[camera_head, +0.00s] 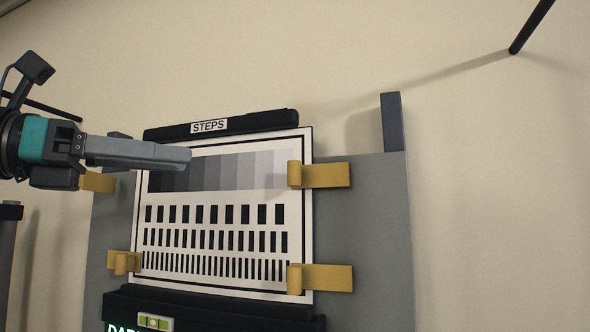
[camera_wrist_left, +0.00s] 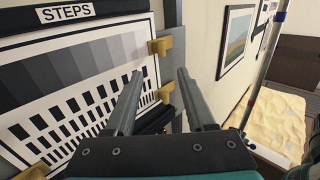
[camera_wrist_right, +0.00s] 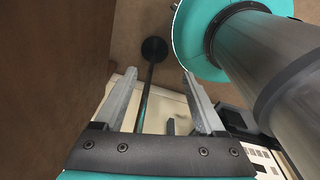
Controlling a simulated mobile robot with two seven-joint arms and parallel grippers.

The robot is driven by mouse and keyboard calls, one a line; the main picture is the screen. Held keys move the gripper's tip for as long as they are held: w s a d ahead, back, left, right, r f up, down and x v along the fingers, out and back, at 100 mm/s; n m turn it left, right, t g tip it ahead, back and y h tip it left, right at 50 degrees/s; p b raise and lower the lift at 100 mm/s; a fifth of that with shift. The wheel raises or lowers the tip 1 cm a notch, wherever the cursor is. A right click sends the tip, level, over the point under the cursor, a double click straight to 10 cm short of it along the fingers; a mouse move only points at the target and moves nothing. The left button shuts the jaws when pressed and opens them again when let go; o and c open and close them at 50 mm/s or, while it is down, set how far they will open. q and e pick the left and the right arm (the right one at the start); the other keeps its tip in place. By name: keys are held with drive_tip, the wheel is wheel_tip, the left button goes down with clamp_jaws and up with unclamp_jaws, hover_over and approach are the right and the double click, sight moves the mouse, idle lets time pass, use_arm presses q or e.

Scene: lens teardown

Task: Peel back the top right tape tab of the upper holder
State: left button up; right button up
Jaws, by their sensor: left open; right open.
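The upper holder, labelled STEPS (camera_head: 222,124), holds a white test chart (camera_head: 215,200) against a grey board. The top right tape tab (camera_head: 328,175) is yellow-brown and its left end is curled up at the chart's edge. It also shows in the left wrist view (camera_wrist_left: 161,46), just beyond the fingertips. My left gripper (camera_head: 190,156) is in front of the chart's upper left, left of the tab and apart from it. In the left wrist view the gripper (camera_wrist_left: 160,76) is open and empty. My right gripper (camera_wrist_right: 160,75) is open and empty, away from the tabs.
Other tape tabs sit at the lower right (camera_head: 325,278), lower left (camera_head: 124,262) and upper left (camera_head: 97,182), partly behind my left gripper. A second holder (camera_head: 215,309) is below. A framed picture (camera_wrist_left: 237,40) hangs on the wall right of the board. Space right of the board is clear.

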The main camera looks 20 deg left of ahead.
use_arm(q)
drive_tip(key=p+x, duration=0.1)
drive_tip(key=x, duration=0.4)
drive_tip(key=p, duration=0.3)
approach(316, 174)
drive_tip(key=x, duration=0.4)
drive_tip(key=shift+d, duration=0.1)
use_arm(e)
drive_tip(key=r, duration=0.1)
drive_tip(key=a+r, duration=0.1)
drive_tip(key=s+r, duration=0.1)
drive_tip(key=r, duration=0.1)
drive_tip(key=shift+s+a, duration=0.1)
drive_tip(key=shift+a, duration=0.2)
use_arm(q)
drive_tip(key=shift+c, duration=0.3)
clamp_jaws()
drive_tip(key=shift+r, duration=0.1)
